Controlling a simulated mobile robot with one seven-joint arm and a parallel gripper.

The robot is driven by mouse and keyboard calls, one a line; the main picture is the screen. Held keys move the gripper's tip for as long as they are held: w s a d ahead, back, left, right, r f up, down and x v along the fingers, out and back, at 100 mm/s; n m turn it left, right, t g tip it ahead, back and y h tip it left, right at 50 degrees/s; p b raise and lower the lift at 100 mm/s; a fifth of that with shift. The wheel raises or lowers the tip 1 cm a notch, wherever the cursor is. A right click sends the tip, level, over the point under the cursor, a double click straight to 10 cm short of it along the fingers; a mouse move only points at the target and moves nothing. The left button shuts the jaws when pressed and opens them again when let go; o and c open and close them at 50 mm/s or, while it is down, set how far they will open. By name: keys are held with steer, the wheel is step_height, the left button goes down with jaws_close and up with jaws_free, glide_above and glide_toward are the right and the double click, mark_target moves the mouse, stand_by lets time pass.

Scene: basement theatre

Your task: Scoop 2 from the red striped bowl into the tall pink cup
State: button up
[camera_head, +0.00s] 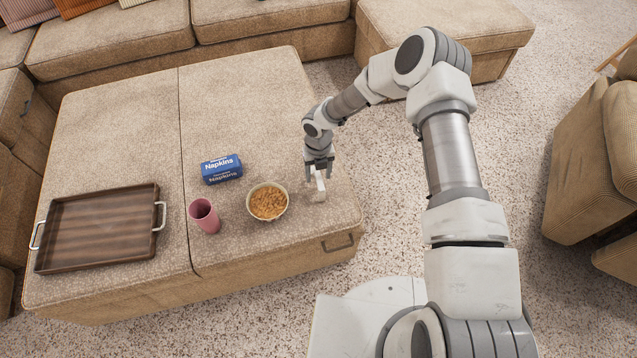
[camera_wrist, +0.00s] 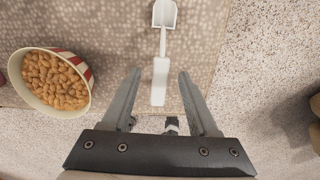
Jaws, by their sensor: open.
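The red striped bowl (camera_head: 267,201) stands on the ottoman, filled with brown snack pieces; in the wrist view its red and white side (camera_wrist: 86,72) shows at the left. The tall pink cup (camera_head: 204,216) stands upright to the left of the bowl. A white scoop (camera_head: 318,187) lies to the right of the bowl. In the wrist view the scoop's handle (camera_wrist: 160,82) points toward my gripper (camera_wrist: 158,75), and its end lies between the two fingers in the picture. My gripper (camera_head: 319,172) is open and empty above the scoop. Whether the fingers touch the handle cannot be told.
A blue napkin pack (camera_head: 221,169) lies behind the cup and bowl. A dark wooden tray (camera_head: 100,228) with metal handles sits at the left of the ottoman (camera_head: 240,100). The ottoman's right edge is close to the scoop. The back of the ottoman is clear.

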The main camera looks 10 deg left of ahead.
step_height(320, 180, down, 5)
steer(key=shift+f+b, duration=0.2)
steer(key=shift+b, duration=0.9)
jaws_close()
